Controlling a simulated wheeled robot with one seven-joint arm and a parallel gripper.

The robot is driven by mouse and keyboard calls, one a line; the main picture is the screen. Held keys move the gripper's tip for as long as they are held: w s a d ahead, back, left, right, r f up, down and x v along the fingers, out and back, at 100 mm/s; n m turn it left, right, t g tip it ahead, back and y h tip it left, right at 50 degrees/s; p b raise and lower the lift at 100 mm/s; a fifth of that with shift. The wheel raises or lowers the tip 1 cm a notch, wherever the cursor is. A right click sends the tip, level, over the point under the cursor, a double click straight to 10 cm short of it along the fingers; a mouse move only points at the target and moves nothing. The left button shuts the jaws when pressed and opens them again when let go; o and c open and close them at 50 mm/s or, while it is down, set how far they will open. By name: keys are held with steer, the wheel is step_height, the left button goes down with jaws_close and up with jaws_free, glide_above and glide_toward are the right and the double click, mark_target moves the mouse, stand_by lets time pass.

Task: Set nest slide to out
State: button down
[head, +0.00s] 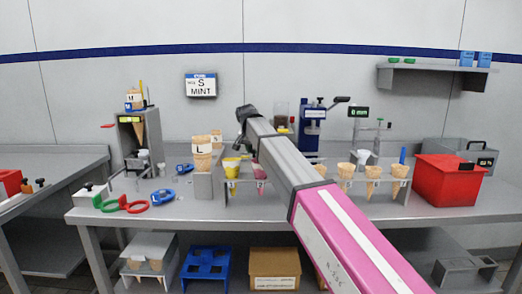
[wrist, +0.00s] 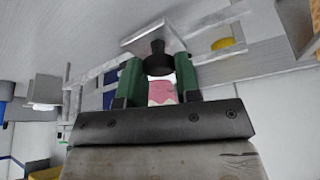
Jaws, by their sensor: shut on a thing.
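In the wrist view, my gripper (wrist: 159,70) has its two green fingers closed on either side of a black knob (wrist: 157,49). The knob sticks out from a pale metal block (wrist: 152,36) on thin rails, which looks like the nest slide. I cannot tell from this view how far in or out the slide stands. In the head view my arm reaches across the middle of the bench, and the fingers and knob are not visible there. A small pink and white patch (wrist: 162,92) shows between the fingers.
A rack of cones (head: 372,178) stands along the bench, partly behind my arm. A red bin (head: 448,180) is at the right. A large cone in a grey stand (head: 202,160), a blue press (head: 312,127) and a green-display gauge (head: 359,112) stand nearby. Green and red rings lie front left.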

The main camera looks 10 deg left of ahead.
steer(key=s+a, duration=0.2)
steer(key=a, duration=0.6)
steer(key=shift+a, duration=0.35)
steer(key=c, duration=0.8)
jaws_free()
steer(key=shift+s+a, duration=0.1)
steer(key=shift+a, duration=0.05)
